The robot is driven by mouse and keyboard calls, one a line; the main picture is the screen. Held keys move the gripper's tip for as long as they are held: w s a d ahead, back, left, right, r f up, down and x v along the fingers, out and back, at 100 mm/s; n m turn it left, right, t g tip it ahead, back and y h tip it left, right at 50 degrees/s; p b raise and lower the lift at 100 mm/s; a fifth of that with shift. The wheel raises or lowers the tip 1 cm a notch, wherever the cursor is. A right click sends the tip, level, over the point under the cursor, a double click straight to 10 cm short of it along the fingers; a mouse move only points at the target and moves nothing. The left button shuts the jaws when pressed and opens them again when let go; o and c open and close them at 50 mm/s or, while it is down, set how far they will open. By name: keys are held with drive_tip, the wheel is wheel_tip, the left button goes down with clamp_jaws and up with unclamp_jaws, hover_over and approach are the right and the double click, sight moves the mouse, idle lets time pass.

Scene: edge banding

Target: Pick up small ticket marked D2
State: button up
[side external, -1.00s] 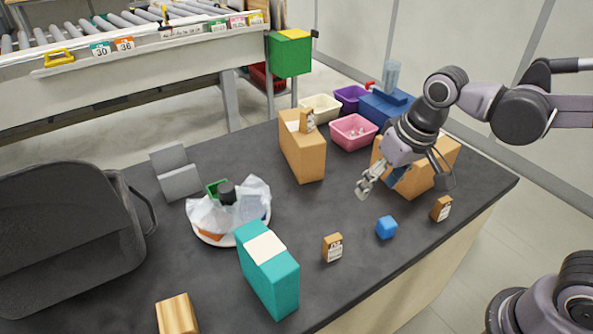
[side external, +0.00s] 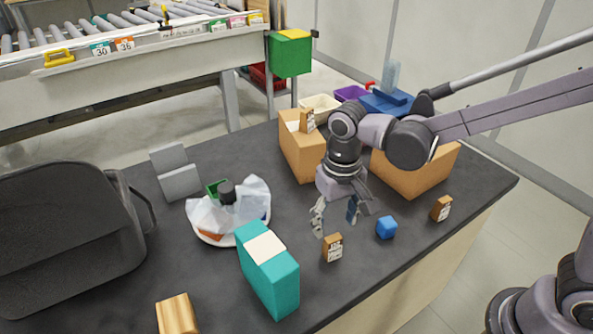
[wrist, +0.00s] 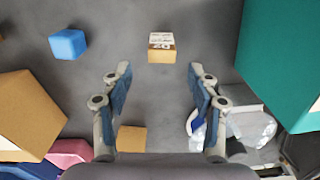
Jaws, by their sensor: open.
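A small brown ticket block (side external: 333,247) with a white printed label stands on the dark table, right of the teal box. In the wrist view the ticket (wrist: 162,47) lies ahead of the fingers, roughly centred between them; its print looks like D2 upside down, but is too small to be sure. My gripper (side external: 336,212) is open and empty, pointing down above the table just behind the ticket. The open fingers (wrist: 158,85) show clear of it. A similar ticket (side external: 441,208) stands at the right, and another (side external: 307,120) is on a cardboard box.
A blue cube (side external: 386,227) sits right of the ticket. The teal box (side external: 270,275) stands close on its left. A white bowl (side external: 218,239) with crumpled plastic, two cardboard boxes (side external: 300,152) and a grey bag (side external: 65,235) are around. The table between ticket and cube is clear.

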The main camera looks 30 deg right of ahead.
sight(334, 238)
drive_tip(key=shift+s+a+f, duration=0.1)
drive_tip(key=shift+f, duration=1.45)
drive_tip(key=shift+s+f, duration=0.1)
drive_tip(key=shift+f, duration=1.4)
drive_tip(key=c, duration=1)
